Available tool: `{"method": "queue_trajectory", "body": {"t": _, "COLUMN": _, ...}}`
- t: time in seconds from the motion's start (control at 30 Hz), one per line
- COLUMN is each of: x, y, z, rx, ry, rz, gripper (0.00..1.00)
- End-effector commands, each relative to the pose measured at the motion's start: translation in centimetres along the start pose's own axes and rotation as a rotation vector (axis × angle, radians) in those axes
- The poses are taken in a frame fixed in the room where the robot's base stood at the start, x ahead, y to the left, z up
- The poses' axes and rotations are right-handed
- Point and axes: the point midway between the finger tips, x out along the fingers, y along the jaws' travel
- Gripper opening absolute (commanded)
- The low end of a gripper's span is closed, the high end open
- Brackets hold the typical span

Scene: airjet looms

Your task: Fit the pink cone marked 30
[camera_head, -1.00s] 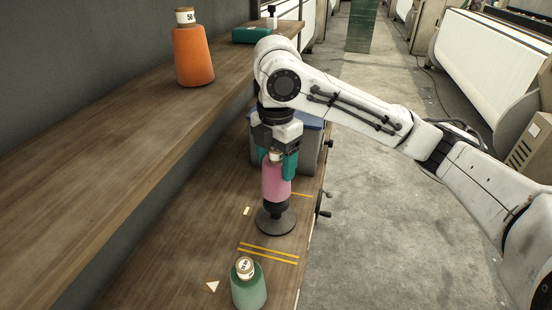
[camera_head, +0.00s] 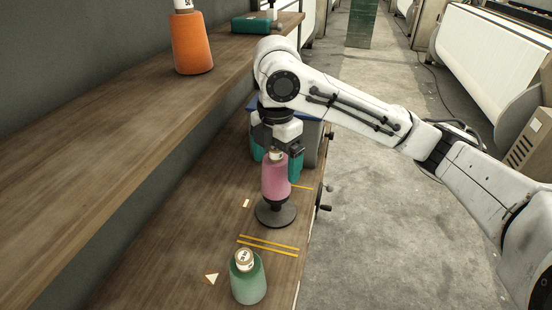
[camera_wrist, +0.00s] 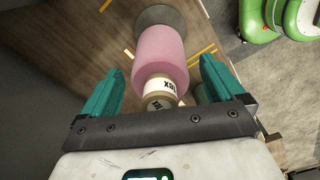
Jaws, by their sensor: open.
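The pink cone (camera_head: 276,179) stands upright on a dark holder with a round base (camera_head: 276,214) on the lower wooden bench. Its pale labelled top shows in the wrist view (camera_wrist: 160,90), but I cannot read a 30 there. My gripper (camera_head: 276,168) is open, with its teal fingers on either side of the cone's upper part. In the wrist view my gripper (camera_wrist: 158,80) has a gap between each finger and the cone.
A green cone (camera_head: 247,278) stands on the bench in front, past two yellow lines (camera_head: 268,246). An orange cone (camera_head: 192,44) stands on the upper shelf (camera_head: 130,108). A blue-grey bin (camera_head: 312,145) is behind my gripper. Crank handles (camera_head: 325,200) stick out at the bench's right edge.

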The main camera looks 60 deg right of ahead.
Motion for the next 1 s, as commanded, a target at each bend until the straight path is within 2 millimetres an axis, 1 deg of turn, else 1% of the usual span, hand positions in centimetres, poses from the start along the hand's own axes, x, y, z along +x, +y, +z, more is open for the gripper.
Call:
{"method": "queue_trajectory", "body": {"t": 0.17, "x": 0.0, "y": 0.0, "z": 0.0, "rx": 0.000, "ry": 0.000, "rz": -0.001, "gripper": 0.95}}
{"method": "queue_trajectory", "body": {"t": 0.27, "x": -0.5, "y": 0.0, "z": 0.0, "rx": 0.000, "ry": -0.001, "rz": 0.001, "gripper": 0.95}}
{"method": "queue_trajectory", "body": {"t": 0.37, "x": -1.7, "y": 0.1, "z": 0.1, "rx": -0.001, "ry": -0.003, "rz": 0.002, "gripper": 0.95}}
{"method": "queue_trajectory", "body": {"t": 0.7, "x": -8.1, "y": 0.1, "z": 0.0, "rx": 0.000, "ry": -0.003, "rz": 0.002, "gripper": 0.95}}
{"method": "queue_trajectory", "body": {"t": 0.83, "x": -9.7, "y": 0.1, "z": 0.0, "rx": 0.000, "ry": -0.002, "rz": 0.001, "gripper": 0.95}}
{"method": "queue_trajectory", "body": {"t": 1.0, "x": -10.7, "y": 0.0, "z": 0.0, "rx": 0.000, "ry": -0.001, "rz": 0.000, "gripper": 0.95}}
